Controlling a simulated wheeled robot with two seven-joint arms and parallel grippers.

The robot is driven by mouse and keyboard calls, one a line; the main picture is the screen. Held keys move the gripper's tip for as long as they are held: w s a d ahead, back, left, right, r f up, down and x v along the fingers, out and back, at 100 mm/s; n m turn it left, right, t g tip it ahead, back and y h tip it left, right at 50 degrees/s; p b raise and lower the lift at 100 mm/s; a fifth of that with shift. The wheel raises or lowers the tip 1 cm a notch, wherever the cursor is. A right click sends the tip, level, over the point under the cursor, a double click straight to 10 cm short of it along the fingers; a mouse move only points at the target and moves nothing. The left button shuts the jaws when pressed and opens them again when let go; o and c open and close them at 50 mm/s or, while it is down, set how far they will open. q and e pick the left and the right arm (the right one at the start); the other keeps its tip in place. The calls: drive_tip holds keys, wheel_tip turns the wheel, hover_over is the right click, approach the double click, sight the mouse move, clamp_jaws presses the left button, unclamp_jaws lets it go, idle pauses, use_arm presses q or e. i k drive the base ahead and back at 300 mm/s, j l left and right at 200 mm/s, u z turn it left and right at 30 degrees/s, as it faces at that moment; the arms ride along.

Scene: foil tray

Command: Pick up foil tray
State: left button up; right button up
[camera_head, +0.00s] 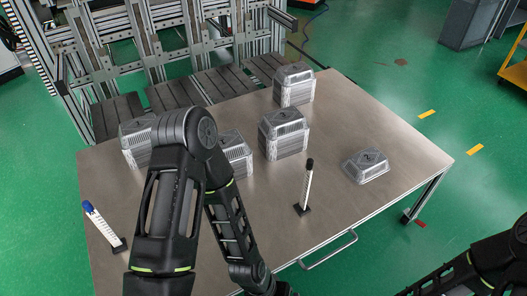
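A single silver foil tray (366,166) lies on the right part of the metal table (330,210), apart from the others. Stacks of foil trays stand further left: one at the back (293,86), one in the middle (283,134), one at the left (135,142), and another (238,153) partly hidden behind my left arm. My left arm rises in front of the table and bends down again, its gripper out of frame below. My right arm shows only at the bottom right corner, and its gripper is not visible.
A white marker-like stick with a black top (307,186) stands on a small black base near the table's front. A similar blue-topped stick (103,226) leans at the left. A metal frame (160,40) stands behind the table. The right table area is mostly clear.

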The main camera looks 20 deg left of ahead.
sight(362, 167)
drive_tip(key=u, duration=1.1)
drive_tip(key=z, duration=1.25)
drive_tip(key=i+l+z, duration=0.3)
drive_tip(key=z, duration=0.2)
drive_tip(key=i+l+z, duration=0.2)
drive_tip(key=i+z, duration=0.15)
drive_tip(key=z, duration=0.15)
